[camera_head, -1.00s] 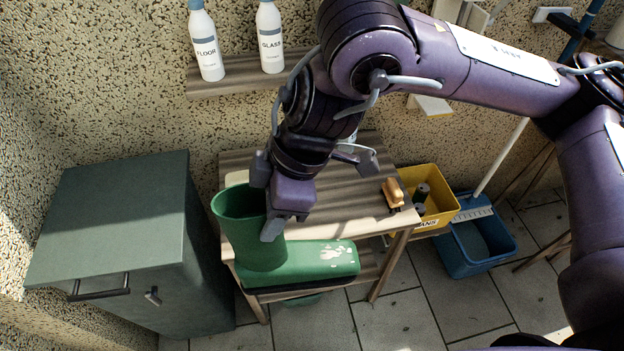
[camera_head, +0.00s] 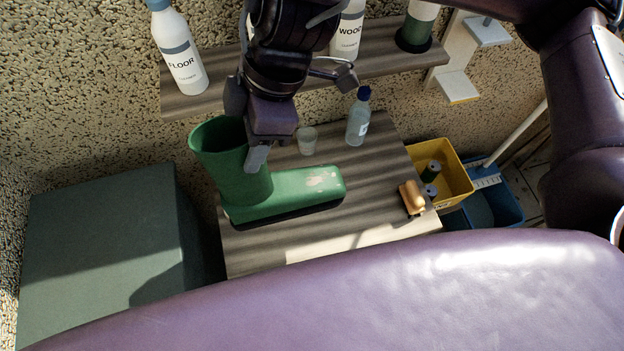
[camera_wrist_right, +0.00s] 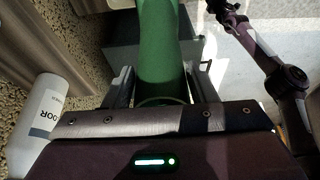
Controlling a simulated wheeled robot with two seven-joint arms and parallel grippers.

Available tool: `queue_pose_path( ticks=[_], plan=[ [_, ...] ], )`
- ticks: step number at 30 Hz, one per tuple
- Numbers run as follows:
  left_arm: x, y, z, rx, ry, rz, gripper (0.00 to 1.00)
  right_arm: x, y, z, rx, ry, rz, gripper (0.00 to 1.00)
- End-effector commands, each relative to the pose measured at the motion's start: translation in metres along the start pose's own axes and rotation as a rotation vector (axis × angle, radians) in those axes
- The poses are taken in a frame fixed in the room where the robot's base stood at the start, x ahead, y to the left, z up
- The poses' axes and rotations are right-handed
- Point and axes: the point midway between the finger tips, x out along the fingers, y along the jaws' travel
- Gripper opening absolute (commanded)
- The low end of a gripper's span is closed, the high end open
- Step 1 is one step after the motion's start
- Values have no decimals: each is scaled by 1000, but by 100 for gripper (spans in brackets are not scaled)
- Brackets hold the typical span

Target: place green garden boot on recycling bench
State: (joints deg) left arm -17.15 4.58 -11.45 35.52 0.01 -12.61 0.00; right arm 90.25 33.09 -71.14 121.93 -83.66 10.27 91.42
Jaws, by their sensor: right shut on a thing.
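The green garden boot (camera_head: 262,195) is upright, its toe pointing right in the head view. It appears over the left part of the striped wooden bench (camera_head: 375,200); I cannot tell whether its sole touches the top. My right gripper (camera_head: 257,155) is shut on the boot's shaft at the rim. The green shaft also shows between the fingers in the right wrist view (camera_wrist_right: 160,60). My left gripper does not show clearly in either view.
A clear cup (camera_head: 307,140), a blue-capped bottle (camera_head: 358,118) and a brush (camera_head: 411,197) stand or lie on the bench. A shelf with bottles (camera_head: 180,55) is behind. A green cabinet (camera_head: 95,250) is left; yellow (camera_head: 445,170) and blue bins are right.

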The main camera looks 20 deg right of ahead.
Motion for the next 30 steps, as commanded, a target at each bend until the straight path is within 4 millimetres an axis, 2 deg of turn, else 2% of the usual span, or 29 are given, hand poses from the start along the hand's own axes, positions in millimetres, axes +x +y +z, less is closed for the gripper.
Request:
queue_pose_path(
  ticks=[4,7,21,27,30],
  plan=[
    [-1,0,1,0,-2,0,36,2,0,0,0,2,-1,10],
    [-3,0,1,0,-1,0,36,12,-1,4,3,2,-5,10],
    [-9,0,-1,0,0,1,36,106,-2,43,6,2,-7,10],
    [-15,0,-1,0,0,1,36,136,-1,56,3,0,-2,10],
    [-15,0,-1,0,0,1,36,143,0,58,1,2,0,10]
  ],
)
